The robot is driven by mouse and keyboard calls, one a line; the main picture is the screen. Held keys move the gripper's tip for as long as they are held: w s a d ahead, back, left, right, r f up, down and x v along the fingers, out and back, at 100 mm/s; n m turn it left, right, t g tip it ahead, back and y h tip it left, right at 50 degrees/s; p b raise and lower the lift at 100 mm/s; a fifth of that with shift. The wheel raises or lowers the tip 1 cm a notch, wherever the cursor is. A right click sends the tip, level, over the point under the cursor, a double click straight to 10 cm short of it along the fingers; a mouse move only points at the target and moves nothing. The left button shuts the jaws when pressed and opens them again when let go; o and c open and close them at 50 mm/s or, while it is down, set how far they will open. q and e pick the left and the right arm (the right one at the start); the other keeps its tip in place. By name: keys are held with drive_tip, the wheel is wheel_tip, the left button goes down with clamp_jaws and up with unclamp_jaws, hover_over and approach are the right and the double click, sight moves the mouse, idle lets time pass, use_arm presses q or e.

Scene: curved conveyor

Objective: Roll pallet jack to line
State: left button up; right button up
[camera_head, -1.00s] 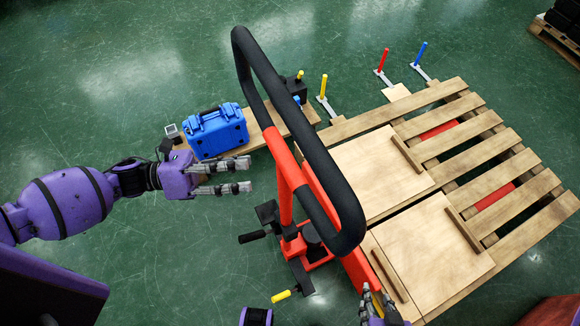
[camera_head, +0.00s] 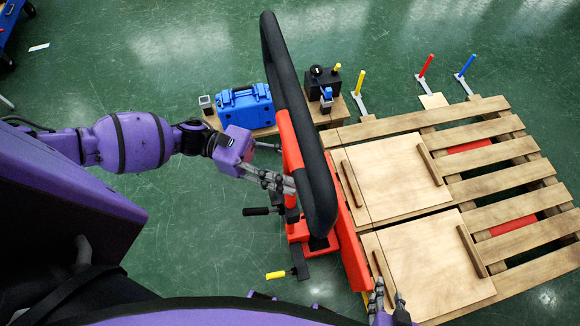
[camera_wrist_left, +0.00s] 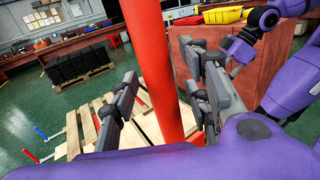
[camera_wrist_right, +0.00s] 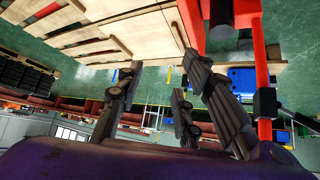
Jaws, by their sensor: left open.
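The red pallet jack (camera_head: 292,150) stands at the near end of a wooden pallet (camera_head: 490,190), its black loop handle (camera_head: 318,180) tilted up toward me. My left gripper (camera_head: 280,184) is open at the red post below the loop. In the left wrist view, the post (camera_wrist_left: 152,60) passes between its open fingers; I cannot tell whether they touch it. My right gripper (camera_head: 386,298) is low at the pallet's near edge, partly cut off by the frame. In the right wrist view its fingers (camera_wrist_right: 165,85) are spread and empty, beside the jack's red parts (camera_wrist_right: 262,70).
A blue case (camera_head: 244,107) and a black device (camera_head: 322,88) rest on a low wooden board behind the jack. Yellow (camera_head: 359,83), red (camera_head: 426,65) and blue (camera_head: 467,66) upright handles stand beyond the pallet. Green floor left of the jack is mostly clear.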

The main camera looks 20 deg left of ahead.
use_arm(q)
drive_tip(key=shift+d, duration=0.25)
clamp_jaws()
drive_tip(key=shift+w+d+b, duration=0.3)
drive_tip(key=shift+w+d, duration=0.35)
drive_tip(key=shift+d, duration=0.25)
drive_tip(key=shift+c, duration=2.3)
unclamp_jaws()
drive_tip(key=o, duration=0.5)
drive_tip(key=shift+a, duration=0.2)
drive_tip(key=shift+c, duration=0.2)
drive_tip(key=shift+s, duration=0.1)
